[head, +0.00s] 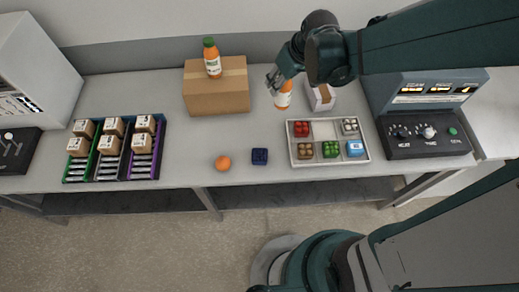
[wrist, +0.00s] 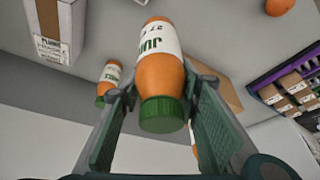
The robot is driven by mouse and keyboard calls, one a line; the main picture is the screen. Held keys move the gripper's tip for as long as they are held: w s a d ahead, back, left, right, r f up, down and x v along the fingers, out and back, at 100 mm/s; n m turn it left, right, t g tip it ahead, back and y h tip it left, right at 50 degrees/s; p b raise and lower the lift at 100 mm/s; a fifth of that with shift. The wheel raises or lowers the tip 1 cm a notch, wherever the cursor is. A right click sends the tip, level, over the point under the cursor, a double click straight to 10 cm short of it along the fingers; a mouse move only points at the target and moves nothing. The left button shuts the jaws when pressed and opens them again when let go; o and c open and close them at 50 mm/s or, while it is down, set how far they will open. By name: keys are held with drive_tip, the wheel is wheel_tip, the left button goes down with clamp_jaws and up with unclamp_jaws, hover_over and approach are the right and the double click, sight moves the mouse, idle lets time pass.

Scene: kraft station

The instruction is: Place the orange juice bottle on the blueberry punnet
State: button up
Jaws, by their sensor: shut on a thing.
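My gripper (wrist: 160,105) is shut on an orange juice bottle (wrist: 160,75) with a white label and green cap. In the head view the held bottle (head: 283,97) shows below my gripper (head: 277,80), its cap hidden; I cannot tell whether its base touches the counter. The blueberry punnet (head: 260,156), small and dark blue, sits near the counter's front edge, below and left of the held bottle in the head view, apart from it. Its top looks clear.
Another juice bottle (head: 213,60) stands on a cardboard box (head: 230,96). A further bottle (wrist: 111,75) and a white carton (wrist: 57,28) are near my gripper. An orange (head: 223,163) lies left of the punnet, a divided tray (head: 364,139) right. Crates stand far left.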

drive_tip(key=s+a+n+g+y, duration=0.1)
drive_tip(key=s+a+n, duration=0.6)
drive_tip(key=s, duration=0.9)
drive_tip(key=a+g, duration=0.1)
drive_tip(key=a, duration=0.2)
drive_tip(key=shift+r+y, duration=0.2)
drive_tip(key=shift+y, duration=0.2)
wheel_tip(320, 180, down, 6)
drive_tip(key=shift+f, duration=0.15)
drive_tip(key=shift+f, duration=1.85)
drive_tip(key=shift+f+b, duration=0.2)
drive_tip(key=shift+b, duration=0.3)
drive_tip(key=o, duration=1.1)
drive_tip(key=shift+c, duration=0.2)
drive_tip(key=shift+r+p, duration=0.3)
